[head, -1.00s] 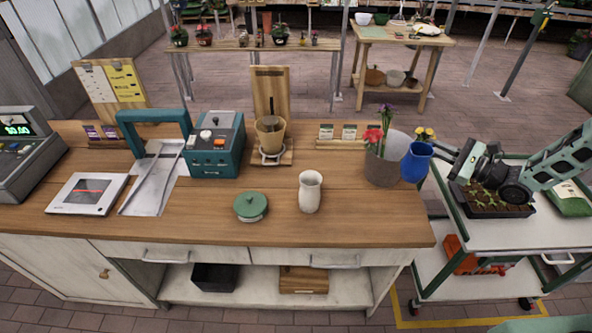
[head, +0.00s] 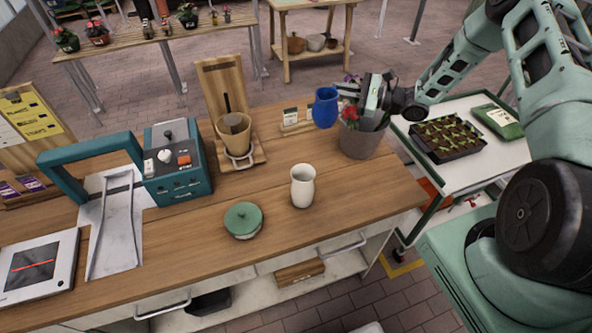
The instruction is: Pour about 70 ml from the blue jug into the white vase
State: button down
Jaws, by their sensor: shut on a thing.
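The blue jug (head: 325,108) is held upright above the back right part of the wooden counter, just left of the flower pot. My gripper (head: 346,92) is shut on the jug from its right side; the fingertips are partly hidden by the flowers and the gripper body. The white vase (head: 303,187) stands upright on the counter, in front of and a little left of the jug, clearly apart from it. I cannot see any liquid in the jug or the vase.
A grey pot with red flowers (head: 364,142) stands under my gripper. A green-lidded dish (head: 243,220) sits left of the vase. A wooden dripper stand (head: 233,125) and a teal machine (head: 178,160) stand behind left. Counter around the vase is clear.

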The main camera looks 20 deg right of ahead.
aim_at(327, 124)
jog(key=shift+s+a+r, duration=0.1)
jog(key=shift+s, duration=0.05)
jog(key=s+a+f+n+b, duration=0.1)
jog(key=f+n, duration=0.1)
jog(key=s+a+f+n+h+b, duration=0.1)
jog(key=s+a+n+b, duration=0.1)
jog(key=s+a+f+n+b, duration=0.1)
jog(key=a+f+n+b, duration=0.1)
jog(key=shift+s+f+n, duration=0.25)
jog(key=shift+f+n, duration=0.05)
jog(key=shift+n, duration=0.1)
jog(key=shift+s+a+f+n+h+b, duration=0.45)
jog(key=shift+f+n+b, duration=0.3)
jog(key=shift+n+b, duration=0.2)
jog(key=shift+s+a+r, duration=0.1)
jog(key=shift+r, duration=0.25)
jog(key=shift+s+a+r+n, duration=0.1)
jog(key=shift+r+n, duration=0.1)
jog(key=shift+n, duration=0.15)
jog(key=shift+s+a+r+n+h, duration=0.25)
jog(key=shift+s+a+r+n, duration=0.15)
jog(key=shift+n, duration=0.2)
jog(key=shift+s+a+r+n+b, duration=0.2)
jog(key=shift+r+n+b, duration=0.2)
jog(key=shift+b, duration=0.2)
